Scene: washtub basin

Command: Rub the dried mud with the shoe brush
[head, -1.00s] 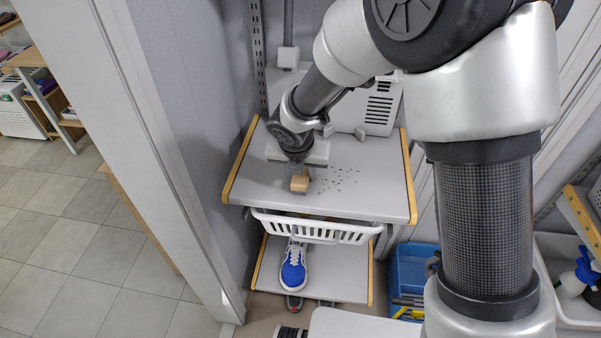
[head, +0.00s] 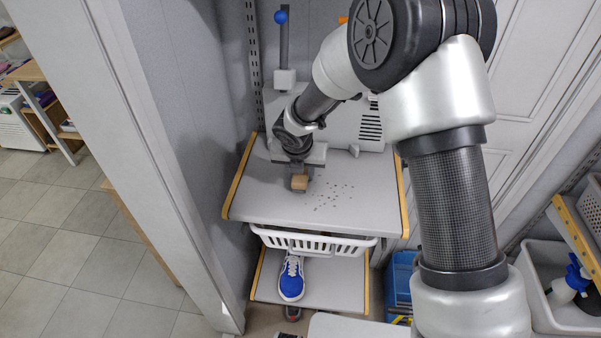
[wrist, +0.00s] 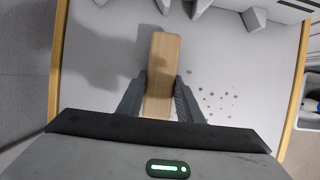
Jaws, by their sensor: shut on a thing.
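The shoe brush shows as a wooden block (head: 299,182) over the grey shelf top (head: 250,205). In the wrist view the brush (wrist: 162,70) points away from me between the two fingers. My gripper (head: 299,174) is shut on it, and it also shows in the wrist view (wrist: 160,95). The dried mud (head: 335,194) is a patch of small dark specks on the shelf, to the right of the brush. Some specks show right of the fingers in the wrist view (wrist: 215,98). The brush's underside is hidden, so I cannot tell whether it touches the shelf.
A white basket (head: 315,244) hangs under the shelf top. A blue shoe (head: 291,279) stands on the lower shelf (head: 335,287). A grey wall and post (head: 160,150) close off the left side. A blue crate (head: 398,285) is at lower right. A white boxy unit stands behind.

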